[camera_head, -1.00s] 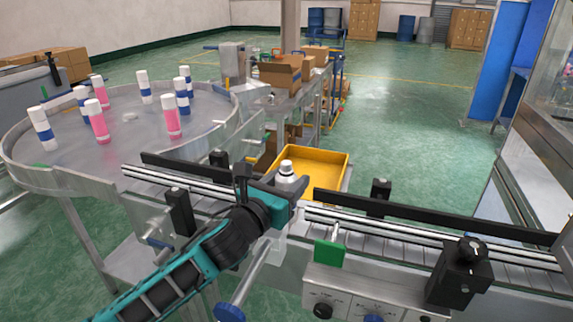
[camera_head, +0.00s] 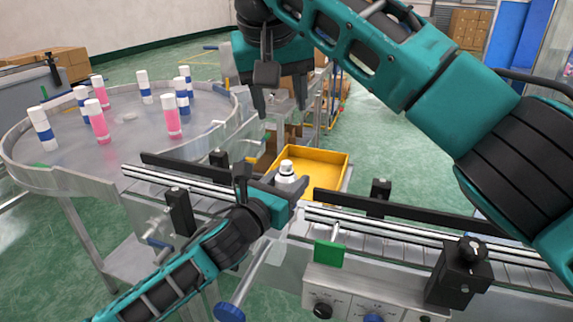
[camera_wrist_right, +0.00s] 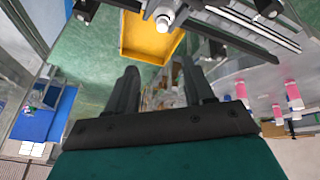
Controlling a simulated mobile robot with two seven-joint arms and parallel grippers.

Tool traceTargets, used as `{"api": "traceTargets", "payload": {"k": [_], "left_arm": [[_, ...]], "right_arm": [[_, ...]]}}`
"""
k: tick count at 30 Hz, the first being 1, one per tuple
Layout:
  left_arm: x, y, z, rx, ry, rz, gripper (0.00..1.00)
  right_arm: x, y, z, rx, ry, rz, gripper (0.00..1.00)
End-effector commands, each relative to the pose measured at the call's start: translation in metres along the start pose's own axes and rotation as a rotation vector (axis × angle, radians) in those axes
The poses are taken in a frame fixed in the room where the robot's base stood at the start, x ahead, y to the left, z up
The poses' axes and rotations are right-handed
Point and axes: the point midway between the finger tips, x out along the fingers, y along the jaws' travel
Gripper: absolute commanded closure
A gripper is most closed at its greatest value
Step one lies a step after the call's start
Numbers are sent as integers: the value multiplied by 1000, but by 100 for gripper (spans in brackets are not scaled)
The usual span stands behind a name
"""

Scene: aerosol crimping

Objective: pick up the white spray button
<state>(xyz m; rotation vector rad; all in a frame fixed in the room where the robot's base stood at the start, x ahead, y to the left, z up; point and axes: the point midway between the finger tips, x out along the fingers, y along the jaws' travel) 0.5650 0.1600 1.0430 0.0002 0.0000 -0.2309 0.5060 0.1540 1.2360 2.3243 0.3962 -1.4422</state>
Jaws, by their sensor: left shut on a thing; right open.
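My left gripper (camera_head: 284,186) is shut on a pale can (camera_head: 286,177) and holds it upright at the conveyor. The can has a small white top (camera_head: 286,165); I cannot tell whether this is the spray button. The can's top also shows in the right wrist view (camera_wrist_right: 163,20). My right gripper (camera_head: 283,106) is open and empty, its fingers pointing down, above and beyond the can in the head view. Its fingers also show in the right wrist view (camera_wrist_right: 160,70). I cannot pick out a separate white spray button.
A yellow tray (camera_head: 328,178) lies just behind the can and looks empty. The conveyor (camera_head: 410,226) has black rails and a black clamp block (camera_head: 462,272). A round table (camera_head: 65,150) at left bears several white-capped pink and blue cans.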

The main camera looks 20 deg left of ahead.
Motion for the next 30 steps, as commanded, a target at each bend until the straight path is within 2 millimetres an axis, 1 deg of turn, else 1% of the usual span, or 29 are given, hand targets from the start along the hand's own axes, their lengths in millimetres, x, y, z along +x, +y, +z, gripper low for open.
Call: {"api": "traceTargets", "payload": {"k": [3, 6, 9, 11, 18, 21, 26, 30], "left_arm": [[0, 0, -1, 0, 1, 0, 83], [0, 0, -1, 0, 1, 0, 83], [0, 0, -1, 0, 1, 0, 83], [0, 0, -1, 0, 1, 0, 83], [0, 0, 0, 0, 1, 0, 83], [0, 0, 0, 0, 1, 0, 83], [0, 0, -1, 0, 1, 0, 83], [0, 0, 0, 0, 1, 0, 83]], "right_arm": [[9, -2, 2, 144, -26, -40, 48], [12, -3, 3, 223, -40, -59, 48], [18, -4, 4, 261, -49, -67, 48], [26, -5, 5, 269, -52, -68, 48], [67, -7, 6, 270, -51, -67, 48], [78, -8, 7, 269, -50, -67, 48], [88, -7, 8, 269, -49, -67, 48], [109, -4, 11, 269, -50, -66, 48]]}}
